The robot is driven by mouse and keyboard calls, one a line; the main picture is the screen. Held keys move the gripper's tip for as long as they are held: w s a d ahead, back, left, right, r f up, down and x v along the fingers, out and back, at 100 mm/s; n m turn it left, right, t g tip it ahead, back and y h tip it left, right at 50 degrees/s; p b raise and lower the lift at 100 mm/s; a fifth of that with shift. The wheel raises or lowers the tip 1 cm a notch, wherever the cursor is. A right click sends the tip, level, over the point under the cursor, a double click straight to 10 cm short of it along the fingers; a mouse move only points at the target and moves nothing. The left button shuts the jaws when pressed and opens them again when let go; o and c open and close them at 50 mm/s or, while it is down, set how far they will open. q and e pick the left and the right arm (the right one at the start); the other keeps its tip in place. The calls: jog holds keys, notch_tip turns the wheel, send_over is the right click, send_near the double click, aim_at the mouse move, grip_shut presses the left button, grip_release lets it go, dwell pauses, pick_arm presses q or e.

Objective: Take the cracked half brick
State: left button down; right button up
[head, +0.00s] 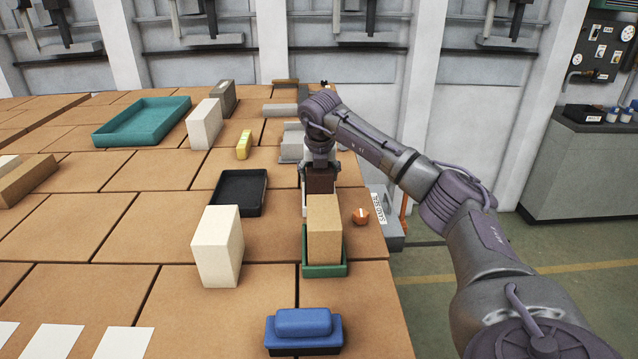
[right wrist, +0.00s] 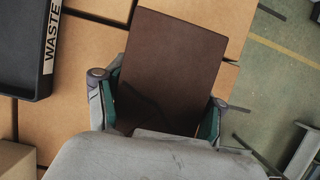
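A dark brown brick (head: 321,181) is between the two fingers of my right gripper (head: 319,190) in the head view. In the right wrist view this brick (right wrist: 170,65) fills the space between the fingertips (right wrist: 158,110), with green pads against its sides. A dark mark shows low on its face; I cannot tell whether it is a crack or a shadow. The gripper looks shut on the brick. Whether the brick's bottom touches the table is hidden behind a tan brick. My left gripper is not in view.
The tan brick (head: 324,230) stands in a green tray (head: 325,270). A black tray (head: 262,196) marked WASTE lies left, near a cream brick (head: 217,245). A blue-topped block (head: 303,325) is in front. An orange piece (head: 361,215) lies by the right edge. The left-centre table is fairly clear.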

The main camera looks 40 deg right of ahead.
jog(key=c, duration=0.8)
jog(key=shift+r, duration=0.1)
jog(key=shift+c, duration=0.6)
